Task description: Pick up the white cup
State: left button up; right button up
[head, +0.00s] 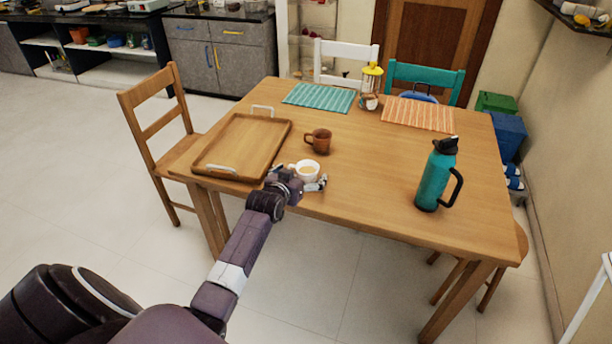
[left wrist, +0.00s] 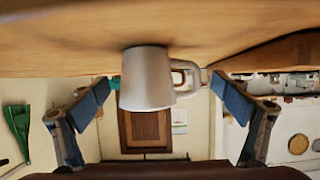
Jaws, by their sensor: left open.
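The white cup (head: 307,171) stands upright at the near edge of the wooden table, beside the tray. It has a light brown inside or content. My left gripper (head: 296,182) reaches in at the table edge, just on the near side of the cup. In the left wrist view, which is upside down, the cup (left wrist: 147,80) sits between the two spread fingers of my gripper (left wrist: 164,86), with its handle to the right. The fingers are open, and I see gaps on both sides of the cup. My right gripper is not in view.
A wooden tray (head: 205,170) with white handles lies left of the cup. A brown mug (head: 318,141) stands just behind it. A teal bottle (head: 435,180) stands at the right. Placemats (head: 320,98) and a glass jar (head: 371,85) are farther back. The table middle (head: 370,165) is clear.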

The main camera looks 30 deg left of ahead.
pick_arm(q)
jog(key=shift+w+a+f, duration=0.2)
jog(key=shift+w+f, duration=0.05)
jog(key=shift+w, duration=0.25)
jog(key=shift+c, duration=0.2)
jog(key=c, duration=1.3)
jog(key=shift+r, duration=0.1)
jog(key=shift+c, duration=0.2)
